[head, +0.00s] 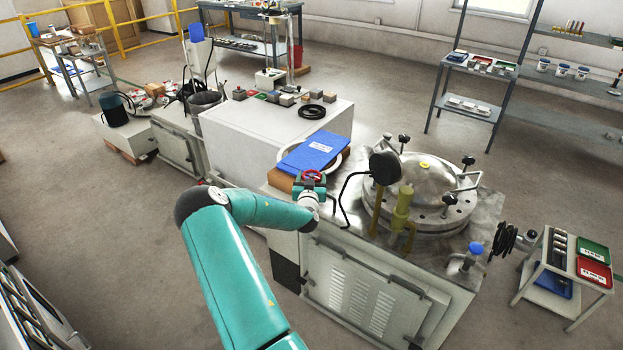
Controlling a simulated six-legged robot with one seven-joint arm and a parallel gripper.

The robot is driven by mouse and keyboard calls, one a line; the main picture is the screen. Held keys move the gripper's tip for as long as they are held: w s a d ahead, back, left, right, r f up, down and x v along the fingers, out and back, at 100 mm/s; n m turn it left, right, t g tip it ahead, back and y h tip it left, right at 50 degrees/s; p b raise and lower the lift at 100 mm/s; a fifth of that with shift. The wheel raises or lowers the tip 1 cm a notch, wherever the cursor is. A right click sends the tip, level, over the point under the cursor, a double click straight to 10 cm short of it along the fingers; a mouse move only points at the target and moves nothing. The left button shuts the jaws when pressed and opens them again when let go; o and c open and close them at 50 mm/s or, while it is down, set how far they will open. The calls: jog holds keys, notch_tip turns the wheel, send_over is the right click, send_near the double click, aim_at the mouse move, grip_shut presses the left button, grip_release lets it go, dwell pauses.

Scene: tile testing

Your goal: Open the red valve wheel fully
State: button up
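The red valve wheel (312,174) is a small red ring at the left front of the steel machine top, just in front of a blue folder. My teal arm reaches to it from below. My gripper (309,183) is at the wheel and overlaps its near side in the picture. The fingers are too small to make out, so I cannot tell whether they touch or close on the rim. The lower part of the wheel and its mount are hidden behind my gripper.
A blue folder (313,151) lies just behind the wheel. A round steel vessel lid (425,182) with clamps and a black bent rod (346,190) stand to the right. A white cabinet (240,140) is at left. Open floor (110,230) lies at the left front.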

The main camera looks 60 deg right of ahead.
jog(key=shift+t, duration=0.3)
jog(key=n+t, duration=0.1)
jog(key=n+t+y, duration=0.1)
jog(key=shift+s+d+t+y, duration=0.15)
jog(key=shift+s+t+y, duration=0.05)
jog(key=shift+t+y, duration=0.1)
jog(key=shift+w+n+t+y, duration=0.1)
jog(key=shift+n+t+y, duration=1.1)
jog(key=shift+n+t, duration=0.3)
jog(key=o, duration=1)
